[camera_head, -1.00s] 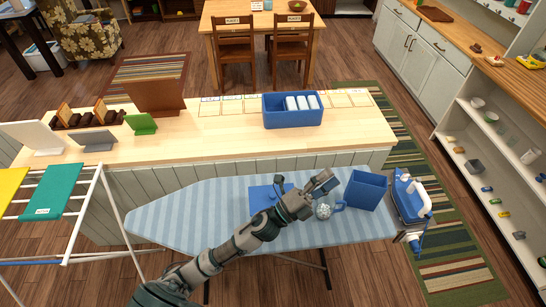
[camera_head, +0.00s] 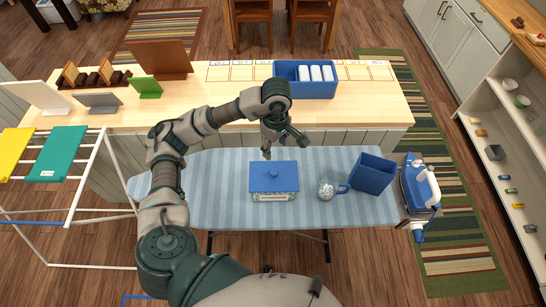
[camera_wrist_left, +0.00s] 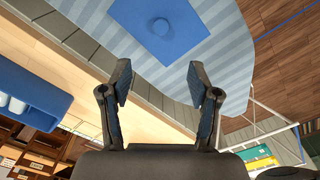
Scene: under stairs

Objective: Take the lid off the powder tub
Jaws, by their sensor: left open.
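The powder tub (camera_head: 274,197) stands on the blue striped ironing board, with a pale patterned front. Its flat blue lid (camera_head: 258,182) is on top, with a round knob in the middle. The lid also shows in the left wrist view (camera_wrist_left: 185,30), ahead of the fingers. My left gripper (camera_head: 284,148) is open and empty, just behind and above the lid, fingers pointing down. In the left wrist view its two fingers (camera_wrist_left: 158,82) are wide apart and touch nothing. My right gripper is not in view.
Right of the tub on the ironing board (camera_head: 220,205) are a glass mug of white bits (camera_head: 328,189), a blue bin (camera_head: 373,174) and a blue iron (camera_head: 420,185). Behind, the wooden counter (camera_head: 215,95) holds a blue crate (camera_head: 305,92). A drying rack (camera_head: 100,165) stands at left.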

